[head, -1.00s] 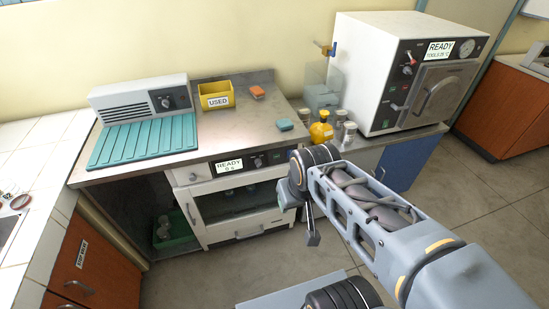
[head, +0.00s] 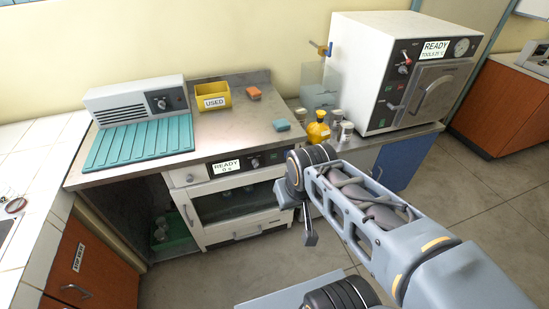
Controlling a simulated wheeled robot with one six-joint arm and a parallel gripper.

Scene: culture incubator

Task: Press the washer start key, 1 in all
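The washer (head: 240,205) is a white front-loading unit under the steel counter, with a glass door. Its dark control strip carries a display (head: 226,167) reading "READY" and "0 s", a round knob (head: 255,162) and small controls to the right, close to my arm's elbow. I cannot make out which of these is the start key. My gripper (head: 310,238) seems to be the small dark end hanging below the elbow, in front of the washer's right side and apart from the control strip. Its fingers are too small to read.
On the counter (head: 235,130) are a teal ribbed mat, a yellow "USED" bin (head: 213,97), and orange and teal sponges. Yellow and grey bottles (head: 318,128) stand right of it. A white autoclave (head: 370,70) reading "READY" is at right. Floor before the washer is clear.

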